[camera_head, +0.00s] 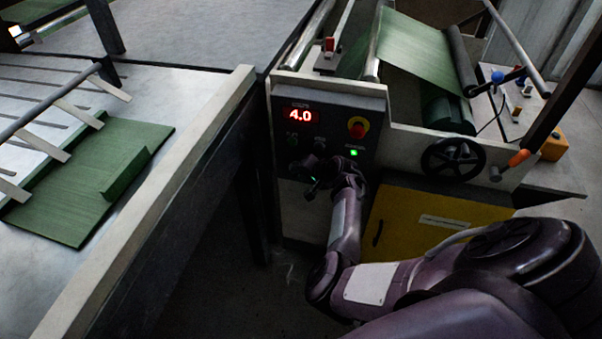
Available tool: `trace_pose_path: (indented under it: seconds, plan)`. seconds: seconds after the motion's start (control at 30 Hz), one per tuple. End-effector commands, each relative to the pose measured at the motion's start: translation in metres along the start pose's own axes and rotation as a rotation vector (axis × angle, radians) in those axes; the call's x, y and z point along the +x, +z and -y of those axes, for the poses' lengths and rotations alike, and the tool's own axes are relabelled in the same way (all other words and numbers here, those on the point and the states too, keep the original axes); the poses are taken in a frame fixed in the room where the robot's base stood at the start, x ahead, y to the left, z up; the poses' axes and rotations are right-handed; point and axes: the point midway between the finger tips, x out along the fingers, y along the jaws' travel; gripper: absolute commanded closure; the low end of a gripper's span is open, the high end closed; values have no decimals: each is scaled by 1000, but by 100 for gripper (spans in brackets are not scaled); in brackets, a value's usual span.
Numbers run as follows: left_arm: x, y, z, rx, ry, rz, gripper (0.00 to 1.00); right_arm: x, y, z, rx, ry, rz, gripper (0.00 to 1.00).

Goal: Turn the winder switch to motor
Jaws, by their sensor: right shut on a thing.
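A dark control panel (370,107) stands in the middle of the head view, on the front of the winding machine. It carries a red display (300,115) reading 4.0, a red knob on a yellow base (357,127) and a lit green lamp (353,153). My right gripper (311,187) is at the lower left of the panel, shut on a small part there that looks like a switch knob. My gripper and wrist hide most of this part and its markings, so its setting cannot be told. My left gripper is not in view.
A black handwheel (453,160) and a yellow cabinet door (425,222) are right of the panel. A pale rail (150,215) edges the table on the left, where green sheet (60,205) lies. Green web (420,52) runs to a roll above.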

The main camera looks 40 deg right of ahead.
Motion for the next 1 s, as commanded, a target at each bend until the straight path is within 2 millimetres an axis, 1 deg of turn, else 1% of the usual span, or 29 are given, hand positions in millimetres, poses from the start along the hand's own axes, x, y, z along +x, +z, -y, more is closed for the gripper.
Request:
trace_pose_path:
  seconds: [0.17, 0.2, 0.47, 0.57, 0.67, 0.9, 1.0]
  plan:
    - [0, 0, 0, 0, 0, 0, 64, 0, 0, -1, 1, 2, 1, 98]
    - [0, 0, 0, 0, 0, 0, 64, 0, 0, -1, 1, 2, 1, 70]
    - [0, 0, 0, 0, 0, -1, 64, 0, 0, 0, 1, 2, 0, 69]
    - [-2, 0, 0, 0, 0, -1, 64, -5, 0, 0, 1, 2, 0, 69]
    - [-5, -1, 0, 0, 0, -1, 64, -17, -1, 1, 1, 1, -1, 69]
    - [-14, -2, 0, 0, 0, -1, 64, -58, 0, 1, 2, 3, -1, 69]
    - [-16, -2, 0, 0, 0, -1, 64, -70, 0, 0, 2, 1, 0, 69]
